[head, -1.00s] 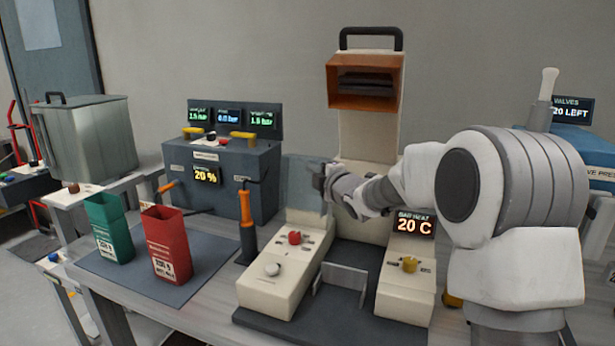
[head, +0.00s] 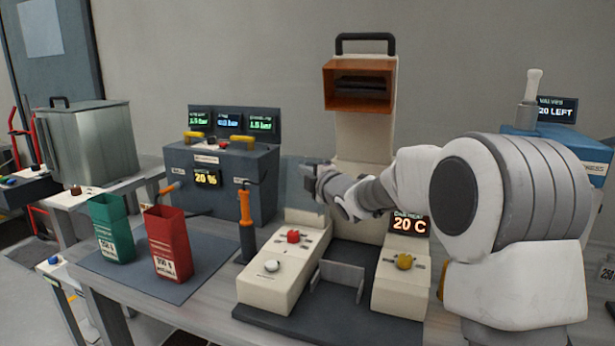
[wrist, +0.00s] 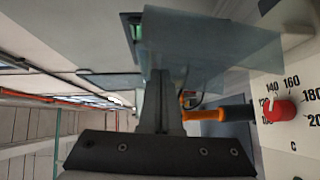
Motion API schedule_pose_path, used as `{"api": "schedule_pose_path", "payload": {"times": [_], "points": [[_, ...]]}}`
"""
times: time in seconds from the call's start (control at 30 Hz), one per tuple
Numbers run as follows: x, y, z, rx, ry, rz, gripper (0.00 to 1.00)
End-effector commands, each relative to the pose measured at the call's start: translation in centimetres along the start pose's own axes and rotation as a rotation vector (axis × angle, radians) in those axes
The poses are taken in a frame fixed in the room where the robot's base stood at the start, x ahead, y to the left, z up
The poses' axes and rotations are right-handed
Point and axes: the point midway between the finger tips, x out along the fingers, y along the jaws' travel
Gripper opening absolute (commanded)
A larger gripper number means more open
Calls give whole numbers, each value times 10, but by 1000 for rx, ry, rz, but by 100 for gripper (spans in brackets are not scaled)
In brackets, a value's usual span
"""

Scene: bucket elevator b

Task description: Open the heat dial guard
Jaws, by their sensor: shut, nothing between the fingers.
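The heat dial guard (head: 293,172) is a clear bluish panel. It stands upright at the back of the cream left console block, behind the red dial (head: 293,237). The dial is uncovered from the front. In the wrist view the guard (wrist: 225,50) is at the top centre, and the red dial (wrist: 279,111) with its temperature numbers is at the right. My gripper (head: 316,180) is shut and empty, at the guard's right side in the head view. In the wrist view its dark fingers (wrist: 164,85) overlap the guard's edge; I cannot tell whether they touch.
A white knob (head: 272,266) is in front of the red dial. An orange-handled tool (head: 246,212) stands left of the console. Red (head: 168,245) and green (head: 112,230) containers stand on a mat. The tall cream column (head: 364,125) rises behind my arm.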

Motion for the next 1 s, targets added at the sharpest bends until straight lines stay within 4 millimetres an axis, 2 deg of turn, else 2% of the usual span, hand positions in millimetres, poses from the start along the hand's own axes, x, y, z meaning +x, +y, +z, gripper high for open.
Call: {"api": "schedule_pose_path", "payload": {"times": [0.03,0.4,0.5,0.73,0.87,1.0], "points": [[-2,1,-1,-1,0,1,0],[-74,6,0,-2,-1,0,0],[-87,6,0,-1,-1,0,0],[-103,8,1,14,-16,-8,0],[-123,11,8,101,-100,-54,0],[-168,9,20,298,-273,-132,0]]}}
